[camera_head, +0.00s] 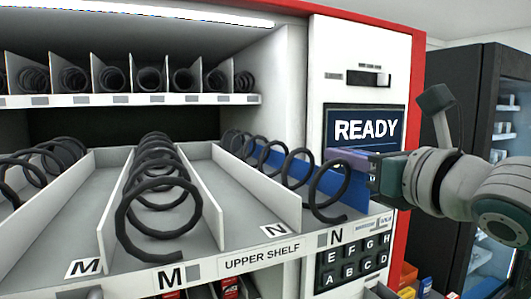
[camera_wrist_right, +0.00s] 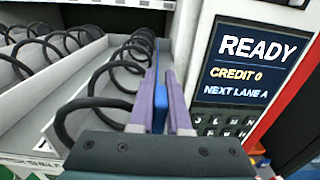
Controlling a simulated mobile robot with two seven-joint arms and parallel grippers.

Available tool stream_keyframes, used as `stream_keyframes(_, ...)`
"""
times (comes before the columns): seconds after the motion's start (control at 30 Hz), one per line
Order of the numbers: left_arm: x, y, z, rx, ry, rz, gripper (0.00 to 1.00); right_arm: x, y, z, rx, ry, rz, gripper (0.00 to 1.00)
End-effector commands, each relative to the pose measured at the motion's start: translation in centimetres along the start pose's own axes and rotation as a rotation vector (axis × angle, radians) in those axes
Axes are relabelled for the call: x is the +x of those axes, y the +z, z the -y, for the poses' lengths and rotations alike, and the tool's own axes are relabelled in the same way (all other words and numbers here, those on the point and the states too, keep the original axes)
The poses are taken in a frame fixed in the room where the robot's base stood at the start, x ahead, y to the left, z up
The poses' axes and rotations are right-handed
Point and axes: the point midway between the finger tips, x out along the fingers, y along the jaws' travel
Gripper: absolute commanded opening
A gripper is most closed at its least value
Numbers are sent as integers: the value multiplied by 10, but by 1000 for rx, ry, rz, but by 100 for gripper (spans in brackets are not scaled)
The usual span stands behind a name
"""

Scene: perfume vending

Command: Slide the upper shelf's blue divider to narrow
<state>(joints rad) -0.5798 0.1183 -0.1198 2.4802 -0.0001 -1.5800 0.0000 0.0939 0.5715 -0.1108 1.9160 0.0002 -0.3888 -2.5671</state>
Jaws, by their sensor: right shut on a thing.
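The blue divider (camera_head: 355,190) stands upright along the right side of the rightmost lane on the upper shelf (camera_head: 258,258). My right gripper (camera_head: 352,158) reaches in from the right, at the divider's front upper edge. In the right wrist view, its purple fingers (camera_wrist_right: 166,90) are shut on the blue divider (camera_wrist_right: 158,116), one on each side. A black spiral coil (camera_head: 299,167) lies in the lane just left of the divider. My left gripper is not in view.
A fixed white divider (camera_head: 257,190) bounds the coil's lane on the left. A keypad (camera_head: 352,262) and the READY screen (camera_head: 365,129) are close to the right gripper. A higher row of small coils (camera_head: 149,79) sits behind. A dark fridge (camera_head: 460,130) stands at right.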

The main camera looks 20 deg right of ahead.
Motion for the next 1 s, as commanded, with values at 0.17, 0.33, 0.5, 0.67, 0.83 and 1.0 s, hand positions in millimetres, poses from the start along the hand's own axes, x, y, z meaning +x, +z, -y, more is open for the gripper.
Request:
stream_keyframes(0.17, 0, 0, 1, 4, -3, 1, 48, 0, 1, -7, 5, 17, 6, 27)
stream_keyframes(0.33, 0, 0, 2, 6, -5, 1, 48, 0, 1, -6, 4, 14, 5, 45)
stream_keyframes(0.5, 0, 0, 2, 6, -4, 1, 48, 0, 1, -4, 3, 11, 4, 45)
stream_keyframes(0.67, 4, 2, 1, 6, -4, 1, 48, -5, -1, -4, 1, 11, 4, 45)
stream_keyframes(0.83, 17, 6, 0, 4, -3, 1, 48, -25, -5, -4, -1, 13, 3, 45)
stream_keyframes(1.0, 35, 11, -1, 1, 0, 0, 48, -56, -6, -5, -2, 14, 2, 45)
